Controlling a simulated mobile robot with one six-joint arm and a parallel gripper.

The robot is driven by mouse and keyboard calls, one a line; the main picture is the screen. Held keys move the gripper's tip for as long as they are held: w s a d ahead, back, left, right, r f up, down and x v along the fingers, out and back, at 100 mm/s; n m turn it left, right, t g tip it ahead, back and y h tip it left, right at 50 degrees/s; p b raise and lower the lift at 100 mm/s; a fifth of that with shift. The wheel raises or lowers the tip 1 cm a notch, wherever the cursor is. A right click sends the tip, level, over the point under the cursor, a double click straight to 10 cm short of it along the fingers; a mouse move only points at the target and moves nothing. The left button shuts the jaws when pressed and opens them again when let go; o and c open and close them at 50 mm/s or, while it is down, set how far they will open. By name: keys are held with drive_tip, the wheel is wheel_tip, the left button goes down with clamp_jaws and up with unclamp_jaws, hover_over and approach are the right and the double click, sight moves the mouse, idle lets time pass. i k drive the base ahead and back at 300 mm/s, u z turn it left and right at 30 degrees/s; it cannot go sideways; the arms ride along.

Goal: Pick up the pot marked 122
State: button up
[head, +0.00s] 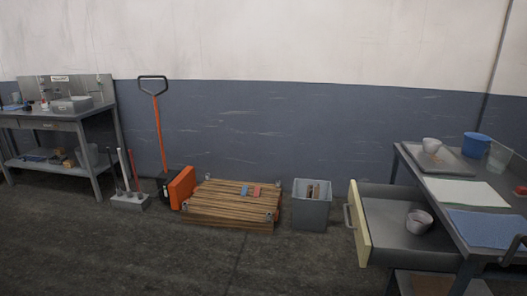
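No number 122 can be read on anything, so I cannot tell which pot is the marked one. A small whitish pot (431,144) stands on a grey tray (456,167) on the right-hand table. A blue pot (477,143) stands behind the tray's right side, beside a clear, glass-like container (499,156). A small pale round pot (419,221) with a darker inside sits in the open drawer (385,207) of that table. My gripper is not clearly visible.
The drawer front (359,224) juts left from the table (488,237). A white sheet (466,192) and blue mat (490,228) lie on top. A grey bin (312,206), wooden pallet (232,204) and orange pallet truck (182,187) stand along the wall. The foreground floor is clear.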

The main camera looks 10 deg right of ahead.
sight(431, 146)
drive_tip(key=u, duration=0.3)
drive_tip(key=i, duration=2.65)
drive_tip(key=z, duration=0.75)
drive_tip(key=i, duration=0.55)
drive_tip(key=z, duration=0.9)
drive_tip(key=i, duration=0.7)
drive_tip(key=z, duration=0.4)
